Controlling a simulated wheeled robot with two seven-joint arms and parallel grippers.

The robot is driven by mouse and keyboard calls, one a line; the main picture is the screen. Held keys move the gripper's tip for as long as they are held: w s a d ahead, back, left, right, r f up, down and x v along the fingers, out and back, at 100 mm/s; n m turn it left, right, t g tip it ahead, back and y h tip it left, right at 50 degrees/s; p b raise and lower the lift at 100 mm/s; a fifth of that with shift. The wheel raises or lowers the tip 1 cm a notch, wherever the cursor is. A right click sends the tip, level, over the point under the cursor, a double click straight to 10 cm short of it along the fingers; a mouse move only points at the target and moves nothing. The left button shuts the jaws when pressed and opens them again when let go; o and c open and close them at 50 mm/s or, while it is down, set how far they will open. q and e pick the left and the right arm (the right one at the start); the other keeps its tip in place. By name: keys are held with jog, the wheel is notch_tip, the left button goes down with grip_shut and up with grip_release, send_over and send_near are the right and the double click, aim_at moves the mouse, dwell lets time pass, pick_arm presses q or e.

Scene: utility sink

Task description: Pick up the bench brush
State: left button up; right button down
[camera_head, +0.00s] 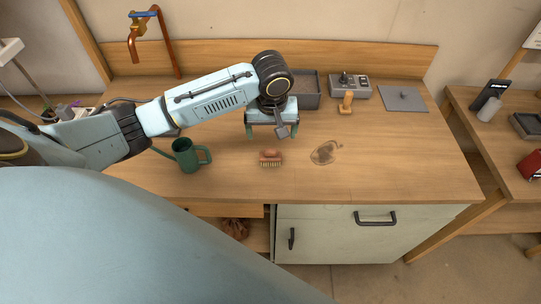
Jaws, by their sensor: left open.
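The bench brush (271,155), with a reddish-brown back and pale bristles, lies on the wooden bench near the middle of its front half. My left gripper (272,133) is open, with its two green-tipped fingers spread left and right. In the picture it is just above and behind the brush, apart from it and with nothing seen between the fingers. My right gripper is not in view.
A green watering can (187,156) stands left of the brush. Behind are a grey tray (307,88), a small wooden-handled tool (347,103), a grey control box (350,84) and a grey plate (403,98).

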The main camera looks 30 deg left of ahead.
aim_at(270, 150)
pick_arm(q)
jog(key=f, duration=0.5)
jog(key=w+a+f, duration=0.1)
jog(key=f, duration=0.1)
jog(key=shift+f+b, duration=0.3)
jog(key=shift+w+a+f, duration=0.1)
jog(key=shift+w+f, duration=0.1)
jog(key=shift+f, duration=0.7)
jog(key=shift+w+a+f, duration=0.15)
jog(key=shift+f, duration=0.7)
jog(key=shift+w+a+f, duration=0.1)
jog(key=shift+w+f, duration=0.1)
jog(key=shift+f, duration=0.7)
jog(key=c, duration=1.1)
notch_tip(270, 150, up, 10)
jog(key=shift+r, duration=0.1)
